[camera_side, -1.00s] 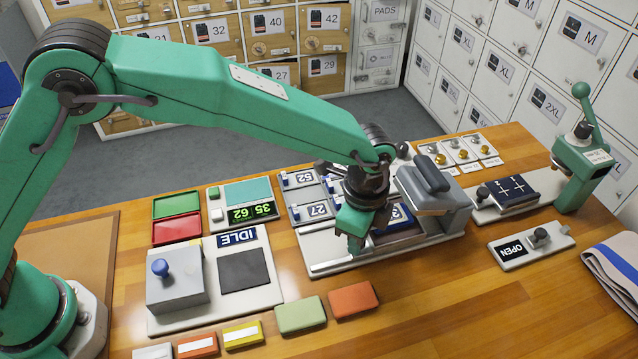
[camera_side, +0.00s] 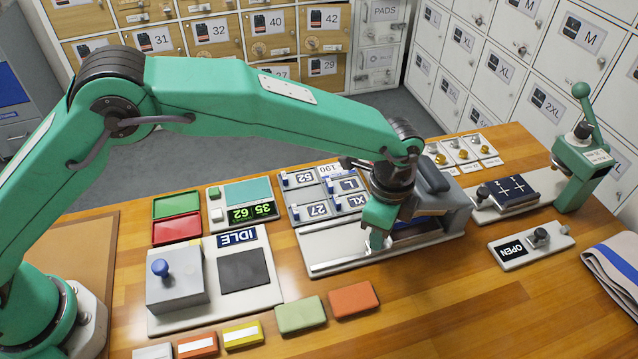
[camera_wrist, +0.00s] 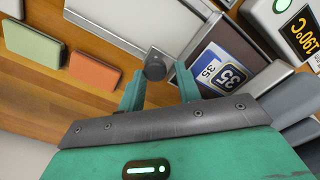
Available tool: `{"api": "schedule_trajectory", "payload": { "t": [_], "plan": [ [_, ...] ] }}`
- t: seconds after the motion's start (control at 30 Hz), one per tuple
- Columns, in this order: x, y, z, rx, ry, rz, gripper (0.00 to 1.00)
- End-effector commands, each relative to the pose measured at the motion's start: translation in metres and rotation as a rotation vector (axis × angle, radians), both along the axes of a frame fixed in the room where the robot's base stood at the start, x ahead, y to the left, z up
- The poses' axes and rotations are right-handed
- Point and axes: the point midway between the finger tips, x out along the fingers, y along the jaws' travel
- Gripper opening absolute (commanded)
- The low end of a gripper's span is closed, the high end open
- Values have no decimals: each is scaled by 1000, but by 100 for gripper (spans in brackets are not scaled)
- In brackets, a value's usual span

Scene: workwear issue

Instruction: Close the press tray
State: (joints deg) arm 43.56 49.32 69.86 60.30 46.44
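The press (camera_side: 455,205) is a grey machine with a dark handle on top, at the centre right of the side view. Its dark brown tray (camera_side: 424,233) lies on the pale base, partly under the press head. In the wrist view the tray (camera_wrist: 200,32) carries a patch marked 35 (camera_wrist: 228,75). The left finger looks close to the knob; contact is unclear. In the side view my gripper (camera_side: 380,244) hides the knob.
A rack of numbered patches (camera_side: 325,195) stands left of the press. A box with a blue knob (camera_side: 177,275) and an IDLE sign is further left. Green (camera_side: 300,314) and orange (camera_side: 353,299) pads lie in front. An OPEN switch plate (camera_side: 531,246) is at the right.

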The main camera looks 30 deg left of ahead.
Motion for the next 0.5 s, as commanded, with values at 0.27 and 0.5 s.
{"api": "schedule_trajectory", "payload": {
  "t": [0.27,0.5],
  "plan": [
    [-1,1,1,3,4,0,34],
    [-1,1,19,2,3,0,34]
  ]
}}
